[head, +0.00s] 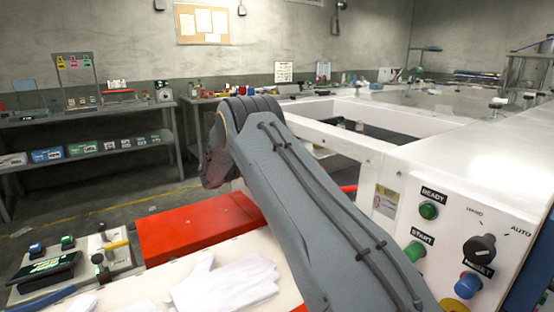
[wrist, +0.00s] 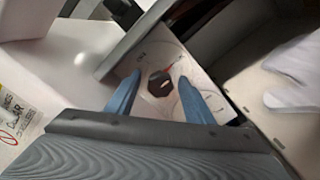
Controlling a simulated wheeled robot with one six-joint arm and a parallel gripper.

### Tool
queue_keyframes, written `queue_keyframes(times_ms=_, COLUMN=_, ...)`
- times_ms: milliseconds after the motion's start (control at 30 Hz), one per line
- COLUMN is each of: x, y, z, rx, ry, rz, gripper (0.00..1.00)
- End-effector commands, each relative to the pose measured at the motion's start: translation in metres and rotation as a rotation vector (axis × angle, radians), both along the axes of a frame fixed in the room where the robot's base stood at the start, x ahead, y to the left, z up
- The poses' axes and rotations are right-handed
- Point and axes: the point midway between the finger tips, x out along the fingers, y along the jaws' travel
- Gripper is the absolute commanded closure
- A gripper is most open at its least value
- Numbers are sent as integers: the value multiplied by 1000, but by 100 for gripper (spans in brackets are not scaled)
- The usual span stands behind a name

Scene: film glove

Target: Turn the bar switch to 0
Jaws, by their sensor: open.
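In the wrist view, a dark, many-sided knob (wrist: 158,84), which looks like the bar switch, sits on a pale plate (wrist: 146,58) with small dark marks and a reddish line beside the knob. The marks are too small to read, so I cannot tell its setting. My gripper (wrist: 160,76) is open, its two blue fingers pointing toward the plate, with the knob showing between their tips. I cannot tell whether they touch it. In the head view my arm hides the gripper's fingers and this knob.
A white panel at right in the head view carries a green READY light (head: 428,210), a START button (head: 415,251), a black selector (head: 480,248) and a blue button (head: 468,285). A white glove (head: 225,285) lies near a red box (head: 195,225). Shelves (head: 90,130) stand behind.

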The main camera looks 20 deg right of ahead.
Motion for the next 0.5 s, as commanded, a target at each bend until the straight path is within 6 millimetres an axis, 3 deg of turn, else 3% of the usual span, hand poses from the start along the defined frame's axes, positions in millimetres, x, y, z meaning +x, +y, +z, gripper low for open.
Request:
queue_keyframes(times_ms=200, x=0, y=0, z=0, rx=0, ry=0, rz=0, gripper=52)
queue_keyframes(times_ms=433, x=0, y=0, z=0, rx=1, ry=0, rz=-1, gripper=91)
queue_keyframes(times_ms=500, x=0, y=0, z=0, rx=1, ry=0, rz=-1, gripper=94)
